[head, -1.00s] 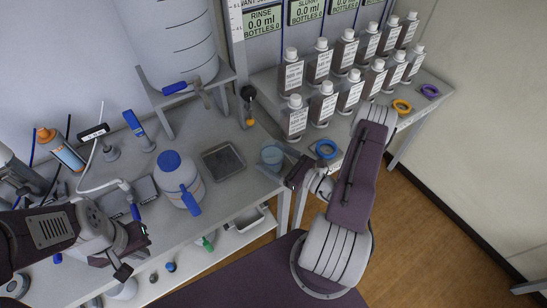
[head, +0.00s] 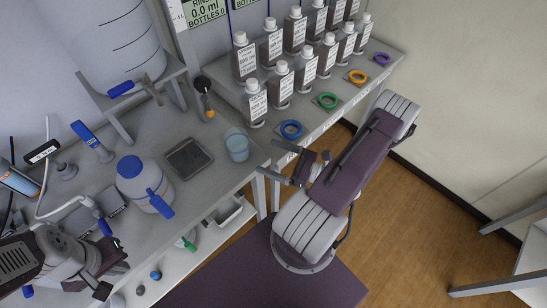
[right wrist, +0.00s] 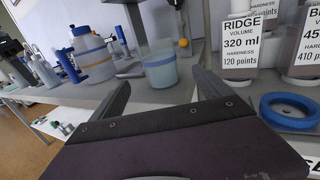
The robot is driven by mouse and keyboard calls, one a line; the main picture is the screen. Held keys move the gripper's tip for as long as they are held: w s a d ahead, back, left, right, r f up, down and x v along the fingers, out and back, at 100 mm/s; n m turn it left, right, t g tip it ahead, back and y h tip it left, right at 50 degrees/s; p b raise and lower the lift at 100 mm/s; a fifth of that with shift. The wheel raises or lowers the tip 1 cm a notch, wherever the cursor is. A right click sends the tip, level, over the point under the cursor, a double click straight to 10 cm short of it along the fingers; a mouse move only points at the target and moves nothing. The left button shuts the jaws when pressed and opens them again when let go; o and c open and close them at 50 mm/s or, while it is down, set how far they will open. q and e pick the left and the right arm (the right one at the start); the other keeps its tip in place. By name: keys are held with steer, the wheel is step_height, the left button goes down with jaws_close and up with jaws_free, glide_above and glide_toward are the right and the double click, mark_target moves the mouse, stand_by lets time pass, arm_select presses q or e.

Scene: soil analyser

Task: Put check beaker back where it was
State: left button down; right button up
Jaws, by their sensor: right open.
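The check beaker, a clear beaker with pale blue liquid (head: 237,146), stands upright on the grey bench near its front edge, right of a dark square tray (head: 188,158). It also shows in the right wrist view (right wrist: 160,70), ahead of my fingers. My right gripper (head: 267,160) is open and empty, to the right of the beaker and apart from it, with its fingers pointing toward it. My left gripper (head: 110,267) is at the lower left over the bench, with its fingertips apart and nothing seen between them.
A white jug with blue lid (head: 140,180) stands left of the tray. Several labelled bottles (head: 256,103) line the right shelf, with blue (head: 291,129), green (head: 327,101), orange (head: 357,76) and purple (head: 382,58) rings before them. A large tank (head: 115,45) stands behind.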

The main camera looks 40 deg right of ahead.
steer(key=s+a+n+g, duration=0.8)
steer(key=a+n+g, duration=0.6)
steer(key=n+g, duration=0.4)
steer(key=w+r+n+t+h, duration=0.1)
steer(key=w+r+n+h, duration=0.1)
steer(key=n+h, duration=0.2)
steer(key=w+d+r+n+t+h, duration=0.1)
steer(key=w+n+t+h, duration=0.1)
steer(key=n, duration=0.6)
steer(key=shift+w+r+h, duration=0.4)
steer(key=shift+w+h, duration=0.45)
steer(key=shift+h, duration=0.15)
